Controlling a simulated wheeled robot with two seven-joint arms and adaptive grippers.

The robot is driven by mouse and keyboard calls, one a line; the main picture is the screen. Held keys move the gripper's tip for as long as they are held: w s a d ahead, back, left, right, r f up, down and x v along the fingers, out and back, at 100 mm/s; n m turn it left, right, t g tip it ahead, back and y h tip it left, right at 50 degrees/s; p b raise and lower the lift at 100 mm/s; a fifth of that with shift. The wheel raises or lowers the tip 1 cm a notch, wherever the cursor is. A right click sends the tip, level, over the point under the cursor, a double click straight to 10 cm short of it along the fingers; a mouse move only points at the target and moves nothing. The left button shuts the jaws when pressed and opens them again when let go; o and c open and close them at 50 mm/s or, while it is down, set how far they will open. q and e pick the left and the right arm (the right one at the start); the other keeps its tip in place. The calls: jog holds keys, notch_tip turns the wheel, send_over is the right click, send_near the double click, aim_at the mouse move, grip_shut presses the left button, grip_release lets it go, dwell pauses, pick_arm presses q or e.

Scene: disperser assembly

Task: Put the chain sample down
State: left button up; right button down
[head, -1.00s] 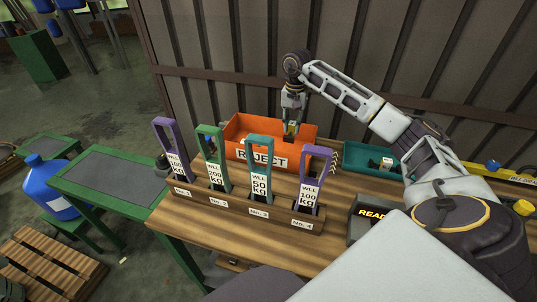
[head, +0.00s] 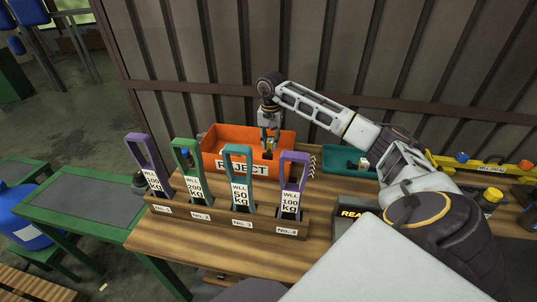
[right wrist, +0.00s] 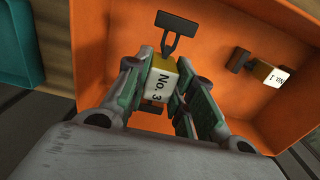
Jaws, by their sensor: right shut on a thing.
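My right gripper (head: 269,147) points down into the orange REJECT bin (head: 210,160) on the bench. It is shut on the chain sample marked No. 3 (right wrist: 163,80), a small yellow and white block with a dark bracket-shaped end. In the right wrist view the sample sits between the fingertips, over the orange floor of the bin (right wrist: 225,25). I cannot tell whether it touches that floor. Another sample marked No. 1 (right wrist: 270,72) lies in the bin, to the right and apart from the held one. My left gripper is not in view.
A rack (head: 218,222) of several coloured load tags stands in front of the bin. A teal tray (head: 337,155) with a small block in it is to the right. A black READY box (head: 345,228) and a yellow bar (head: 460,165) lie farther right.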

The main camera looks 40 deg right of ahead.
jog(key=shift+f, duration=2.95)
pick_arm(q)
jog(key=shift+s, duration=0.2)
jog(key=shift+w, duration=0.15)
